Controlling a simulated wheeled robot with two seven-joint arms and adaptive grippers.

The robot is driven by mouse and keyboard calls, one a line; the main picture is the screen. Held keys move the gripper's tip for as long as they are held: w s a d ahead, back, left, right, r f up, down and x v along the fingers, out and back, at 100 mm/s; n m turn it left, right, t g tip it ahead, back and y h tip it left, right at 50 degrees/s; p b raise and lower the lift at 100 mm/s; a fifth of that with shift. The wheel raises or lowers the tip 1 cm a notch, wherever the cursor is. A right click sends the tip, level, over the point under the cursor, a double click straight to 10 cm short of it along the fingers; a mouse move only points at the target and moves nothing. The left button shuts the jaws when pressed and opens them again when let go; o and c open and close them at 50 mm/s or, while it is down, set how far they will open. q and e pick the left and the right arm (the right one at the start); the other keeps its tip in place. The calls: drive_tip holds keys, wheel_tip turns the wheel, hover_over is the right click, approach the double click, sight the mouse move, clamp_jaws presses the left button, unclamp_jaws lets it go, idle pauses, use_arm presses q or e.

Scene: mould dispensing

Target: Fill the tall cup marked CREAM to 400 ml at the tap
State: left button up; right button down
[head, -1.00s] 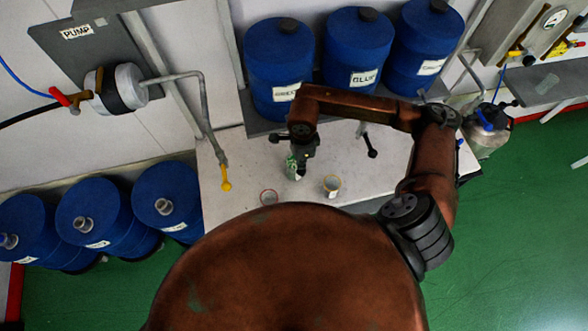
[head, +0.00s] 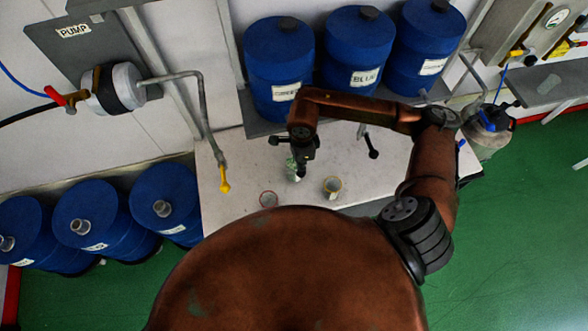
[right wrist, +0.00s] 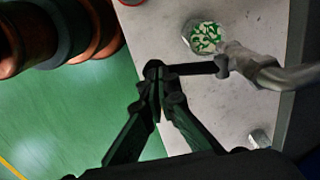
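A clear cup with green and white showing in it (right wrist: 202,37) stands on the pale table, beside the metal tap (right wrist: 262,72). In the head view a greenish cup (head: 291,168) stands just by my right gripper (head: 302,167); I cannot read any mark or level on it. In the right wrist view my right gripper (right wrist: 157,98) has its fingers together, right at the ball end of the tap's black lever (right wrist: 195,69). The lever does not clearly sit between the fingers. My left gripper is not in view.
A red-rimmed cup (head: 268,199) and a yellow-rimmed cup (head: 332,187) stand on the table (head: 240,165). Another black tap lever (head: 372,151) is to the right. A pump pipe with a yellow end (head: 224,185) hangs at left. Blue drums (head: 278,65) line the back.

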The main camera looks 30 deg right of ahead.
wheel_tip(320, 180, up, 10)
drive_tip(key=p, duration=0.3)
drive_tip(key=shift+p, duration=0.35)
idle(1.0)
